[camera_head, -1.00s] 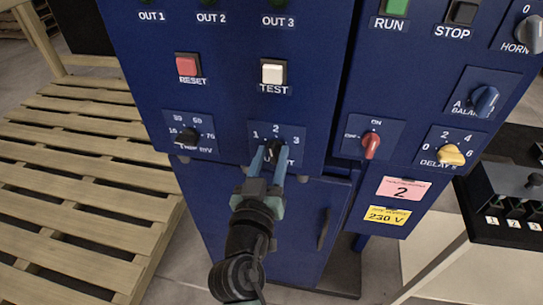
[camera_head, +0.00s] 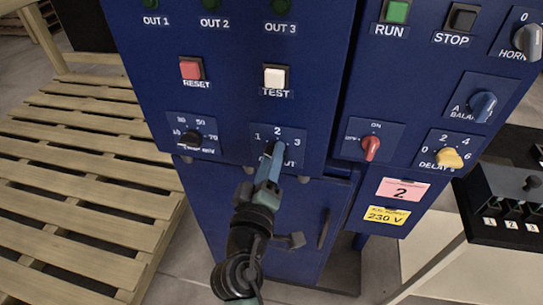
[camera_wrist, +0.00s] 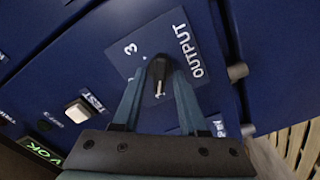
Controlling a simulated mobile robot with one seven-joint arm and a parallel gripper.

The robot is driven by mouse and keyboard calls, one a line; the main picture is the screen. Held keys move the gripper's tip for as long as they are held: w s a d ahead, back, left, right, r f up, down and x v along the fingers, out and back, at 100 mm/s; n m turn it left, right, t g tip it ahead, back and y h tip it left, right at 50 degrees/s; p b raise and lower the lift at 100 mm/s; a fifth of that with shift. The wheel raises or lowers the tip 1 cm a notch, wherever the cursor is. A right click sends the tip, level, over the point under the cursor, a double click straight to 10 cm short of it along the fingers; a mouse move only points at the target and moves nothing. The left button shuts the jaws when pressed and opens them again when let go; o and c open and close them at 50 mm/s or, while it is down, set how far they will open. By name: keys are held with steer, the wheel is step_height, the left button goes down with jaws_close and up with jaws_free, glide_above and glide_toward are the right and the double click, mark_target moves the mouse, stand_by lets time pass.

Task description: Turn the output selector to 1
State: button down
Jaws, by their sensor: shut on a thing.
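The output selector (camera_head: 269,148) is a small black knob on a blue panel plate with marks 1, 2 and 3. My gripper (camera_head: 270,163) is at it from below, with its fingers seen nearly edge-on and partly covering the knob and the OUTPUT label. In the wrist view the black knob (camera_wrist: 158,67) sits between the two fingertips of my gripper (camera_wrist: 159,74), which are shut on it. A white mark on the knob points down in that view.
The white TEST button (camera_head: 275,76) and red RESET button (camera_head: 191,68) are above. A black knob (camera_head: 191,138) is to the left. A red knob (camera_head: 371,147) and yellow knob (camera_head: 449,158) are to the right. A wooden pallet (camera_head: 75,180) lies at left.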

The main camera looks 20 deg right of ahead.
steer(key=shift+f+n, duration=0.1)
steer(key=shift+n, duration=0.3)
steer(key=c, duration=0.8)
jaws_free()
steer(key=shift+a, duration=0.1)
steer(key=b+v, duration=0.2)
steer(key=v, duration=1.1)
